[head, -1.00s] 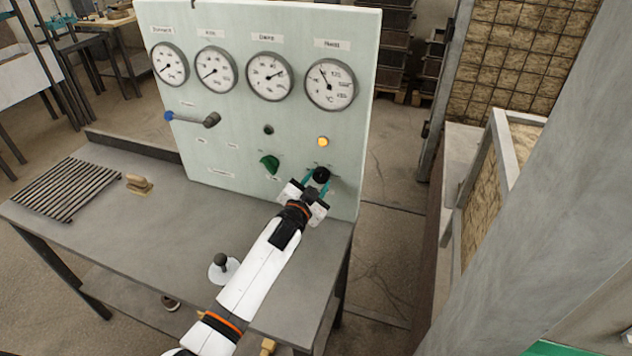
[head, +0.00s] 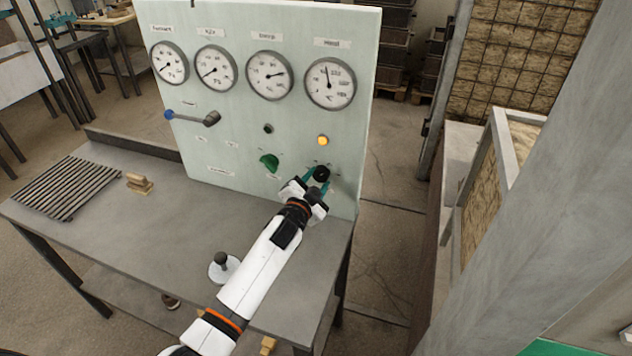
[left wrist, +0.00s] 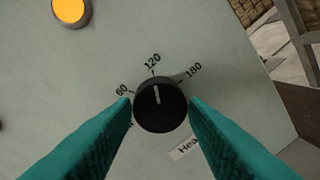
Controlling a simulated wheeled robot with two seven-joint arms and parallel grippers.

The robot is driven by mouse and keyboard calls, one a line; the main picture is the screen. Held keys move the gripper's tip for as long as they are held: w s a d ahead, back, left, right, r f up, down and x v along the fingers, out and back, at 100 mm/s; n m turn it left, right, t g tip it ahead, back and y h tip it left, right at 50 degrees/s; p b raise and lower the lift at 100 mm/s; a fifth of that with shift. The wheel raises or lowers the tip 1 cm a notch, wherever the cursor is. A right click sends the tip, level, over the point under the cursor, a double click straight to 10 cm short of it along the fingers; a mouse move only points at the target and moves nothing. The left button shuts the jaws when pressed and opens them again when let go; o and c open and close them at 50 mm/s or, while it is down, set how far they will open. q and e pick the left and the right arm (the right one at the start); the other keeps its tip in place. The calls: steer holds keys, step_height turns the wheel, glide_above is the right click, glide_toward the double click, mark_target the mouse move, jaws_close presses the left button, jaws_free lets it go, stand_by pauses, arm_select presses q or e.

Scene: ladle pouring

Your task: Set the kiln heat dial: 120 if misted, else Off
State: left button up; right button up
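The black heat dial (head: 321,173) is at the lower right of the pale panel (head: 220,135). In the left wrist view the dial (left wrist: 160,108) has a white mark pointing at 120, between 60 and 180. My left gripper (head: 315,183) is at the dial, its teal fingers on either side and apparently pressed against it. The fingers also show in the left wrist view (left wrist: 160,105). The heat gauge (head: 330,83) is above, its needle close to upright. I cannot make out any mist on the gauges. My right gripper is not in view.
An amber lamp (head: 323,141) glows above the dial. A green knob (head: 269,162) and a blue-ended lever (head: 192,118) are to the left. A slatted rack (head: 68,188), a wooden block (head: 139,184) and a dark-handled white object (head: 222,267) sit on the grey bench (head: 190,225).

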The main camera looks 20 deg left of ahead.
arm_select(q)
steer(key=o, duration=0.3)
steer(key=shift+o, duration=0.2)
steer(key=shift+s, duration=0.1)
steer(key=s+b, duration=0.1)
steer(key=s, duration=1)
steer(key=shift+s+a+r, duration=0.35)
steer(key=shift+s+a, duration=0.05)
